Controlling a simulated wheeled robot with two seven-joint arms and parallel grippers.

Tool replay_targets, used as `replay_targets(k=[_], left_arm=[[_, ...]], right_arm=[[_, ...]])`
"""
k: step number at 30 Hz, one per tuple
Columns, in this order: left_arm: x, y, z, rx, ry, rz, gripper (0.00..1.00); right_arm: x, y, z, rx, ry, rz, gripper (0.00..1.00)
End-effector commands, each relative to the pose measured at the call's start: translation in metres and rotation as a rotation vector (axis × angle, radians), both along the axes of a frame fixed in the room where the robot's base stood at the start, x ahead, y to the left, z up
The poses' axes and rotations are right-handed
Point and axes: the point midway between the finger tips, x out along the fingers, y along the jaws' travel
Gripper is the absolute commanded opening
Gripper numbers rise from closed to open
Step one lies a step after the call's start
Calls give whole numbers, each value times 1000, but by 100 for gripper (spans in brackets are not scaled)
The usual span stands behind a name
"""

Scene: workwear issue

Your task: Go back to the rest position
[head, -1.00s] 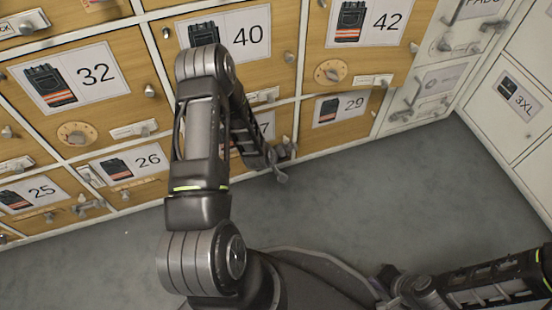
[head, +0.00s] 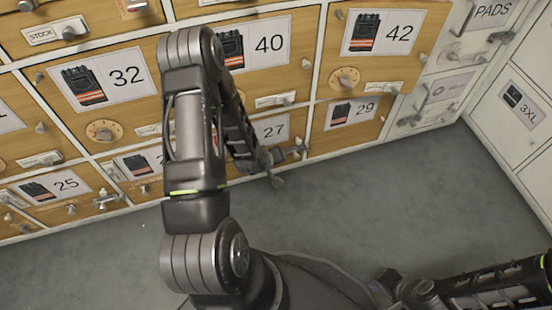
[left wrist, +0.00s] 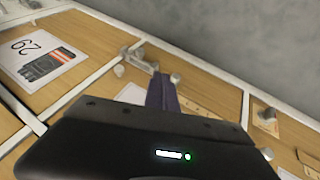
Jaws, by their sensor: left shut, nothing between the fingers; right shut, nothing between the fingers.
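My left arm rises through the middle of the head view and bends down to my left gripper (head: 274,170), which shows small and dark in front of locker 27 (head: 270,130). In the left wrist view, the left gripper's dark fingers (left wrist: 163,92) are together with nothing between them. They point toward a door handle (left wrist: 138,60), and I cannot tell the gap to it. My right gripper (head: 388,285) is low at the right of the head view, shut and empty above the floor. My right arm crosses the lower right corner.
Wooden lockers with numbered glove labels, such as locker 42 (head: 390,62) and locker 25 (head: 60,190), fill the back. Their knobs and handles stick out. White lockers (head: 515,125) stand at the right. The grey floor (head: 400,195) in front is clear.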

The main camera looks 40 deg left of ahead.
Motion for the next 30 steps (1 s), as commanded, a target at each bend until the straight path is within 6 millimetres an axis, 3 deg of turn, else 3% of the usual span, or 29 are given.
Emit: replay_targets(k=[20,23,26,30], left_arm=[[-4,-3,-2,15,21,-38,0],[-22,-23,-11,9,84,-117,0],[-43,-67,-20,-21,156,-240,0],[-75,-143,-25,-72,244,-452,0]], right_arm=[[0,0,0,0,1,0,0],[0,0,0,0,1,0,0],[0,0,0,0,1,0,0],[0,0,0,0,1,0,0]])
